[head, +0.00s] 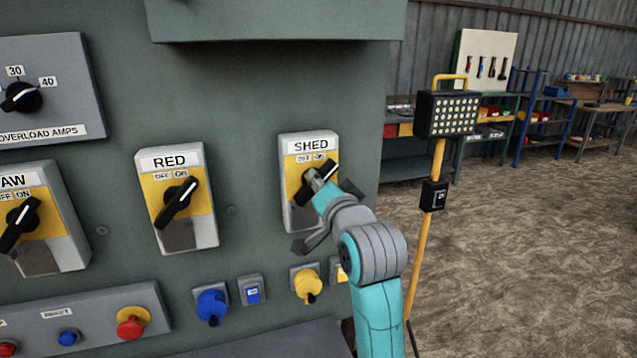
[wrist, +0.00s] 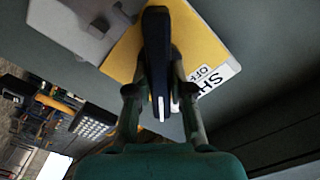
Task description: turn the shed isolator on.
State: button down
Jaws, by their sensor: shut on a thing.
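The shed isolator (head: 297,219) is a grey box with a yellow plate and a label reading SHED, at the right side of the green panel. Its black rotary handle (head: 327,171) is partly hidden by my gripper (head: 311,180) in the head view. The handle's visible end slants up to the right, toward the ON mark. In the wrist view the handle (wrist: 157,60) stands between the two fingers of my gripper (wrist: 158,95), which is shut on it. The SHED label (wrist: 215,80) shows beside it, its lower letters cut off.
The RED isolator (head: 178,235) stands to the left, its handle slanting the same way. Blue and yellow plugs (head: 211,305) sit below on the panel. A yellow work-light stand (head: 447,115) rises right of my arm. Open floor (head: 540,250) lies at right.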

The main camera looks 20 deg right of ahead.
jog(key=c, duration=1)
grip_release()
jog(key=shift+c, duration=0.2)
jog(key=s, duration=1.2)
jog(key=s+f+n+g, duration=0.1)
jog(key=s+f, duration=0.4)
jog(key=f, duration=0.4)
jog(key=s+f+n, duration=0.2)
jog(key=s+f, duration=0.2)
jog(key=f, duration=0.6)
jog(key=s+f+n+g, duration=0.1)
jog(key=s+f, duration=0.4)
jog(key=f, duration=0.4)
jog(key=s+f+n, duration=0.2)
jog(key=s+f, duration=0.2)
jog(key=s, duration=1)
jog(key=s+f+n+g, duration=0.1)
jog(key=s+f+n, duration=0.2)
jog(key=s, duration=1.1)
jog(key=shift+a+f, duration=0.3)
jog(key=shift+f, duration=0.05)
